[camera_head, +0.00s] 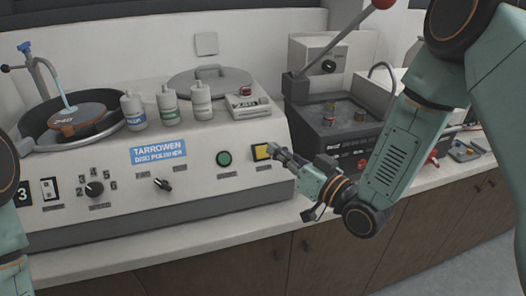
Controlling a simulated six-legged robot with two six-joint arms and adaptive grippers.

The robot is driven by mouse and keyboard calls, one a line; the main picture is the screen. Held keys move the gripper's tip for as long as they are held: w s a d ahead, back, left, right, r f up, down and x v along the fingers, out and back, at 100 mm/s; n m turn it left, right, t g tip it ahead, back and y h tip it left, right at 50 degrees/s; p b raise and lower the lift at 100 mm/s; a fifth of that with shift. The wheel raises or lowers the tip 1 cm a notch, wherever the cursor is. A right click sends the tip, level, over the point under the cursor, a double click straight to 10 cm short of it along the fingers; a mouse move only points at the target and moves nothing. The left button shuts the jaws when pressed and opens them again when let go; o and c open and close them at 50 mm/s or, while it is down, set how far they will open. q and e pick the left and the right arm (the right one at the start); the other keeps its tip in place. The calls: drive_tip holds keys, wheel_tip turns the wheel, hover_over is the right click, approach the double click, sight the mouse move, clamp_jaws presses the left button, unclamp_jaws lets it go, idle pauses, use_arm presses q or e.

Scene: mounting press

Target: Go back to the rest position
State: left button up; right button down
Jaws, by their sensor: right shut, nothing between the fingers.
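My right gripper (281,156) comes in from the right, with its wrist in front of the counter. It is shut with nothing between its fingers. Its tips are beside the square yellow button (261,152) on the front of the disc polisher (200,180); I cannot tell whether they touch it. My left gripper is not in view; only part of my left arm shows at the left edge.
The polisher carries a bowl with a disc (75,117), several bottles (168,104) and a grey lid (211,81). The dark mounting press (327,128) with a red-knobbed lever stands behind my right arm. Small items lie on the counter (120,262) at the right.

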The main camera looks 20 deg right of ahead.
idle(0.3)
drive_tip(key=s+d+f+m+g+h+b, duration=0.1)
drive_tip(key=s+f+g+h, duration=0.1)
drive_tip(key=s+f+g, duration=0.5)
drive_tip(key=s+d+f+m+h+b, duration=0.1)
drive_tip(key=s+d+f+h, duration=0.3)
drive_tip(key=f, duration=0.7)
drive_tip(key=s+a+f+g+h+b, duration=0.1)
drive_tip(key=s+f+g, duration=0.3)
drive_tip(key=s+f, duration=0.4)
drive_tip(key=s+f+g+b, duration=0.1)
drive_tip(key=s+f+g, duration=0.1)
drive_tip(key=s+f, duration=0.3)
drive_tip(key=s+f+g+h+b, duration=0.1)
drive_tip(key=s+f, duration=0.4)
drive_tip(key=s, duration=0.6)
drive_tip(key=g+b, duration=0.1)
drive_tip(key=g, duration=0.1)
drive_tip(key=shift+s+d+f+g+b, duration=0.15)
drive_tip(key=shift+s+d+g+b, duration=0.15)
drive_tip(key=shift+s+d, duration=0.1)
